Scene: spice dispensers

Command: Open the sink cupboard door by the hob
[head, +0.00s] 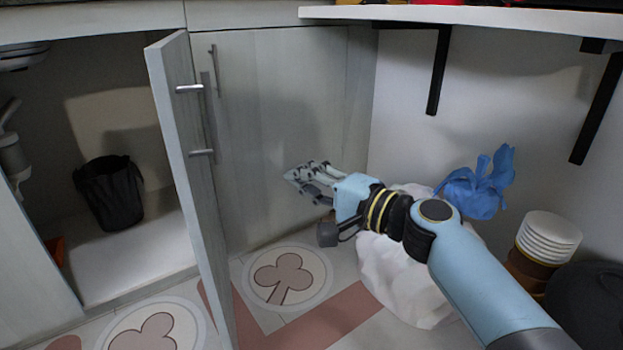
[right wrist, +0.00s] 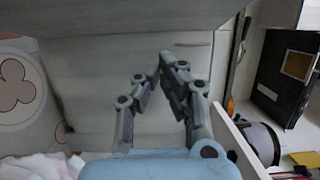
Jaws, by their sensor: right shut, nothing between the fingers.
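The sink cupboard door (head: 178,110) stands swung out toward me, well away from its opening. Its bar handle (head: 208,115) is on the face turned to the right. The cupboard interior (head: 150,240) shows to the left of the door. My right gripper (head: 298,178) is shut and empty, to the right of the open door and apart from it, in front of a closed cupboard door (head: 285,110). In the right wrist view its fingertips (right wrist: 165,66) are together with nothing between them. My left gripper is not in view.
A black bin (head: 108,195) stands inside the cupboard, with a pipe (head: 12,150) at the left. A white bag (head: 400,275), a blue bag (head: 480,185) and stacked white containers (head: 548,238) are at the right. A shelf (head: 470,16) with black brackets is above.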

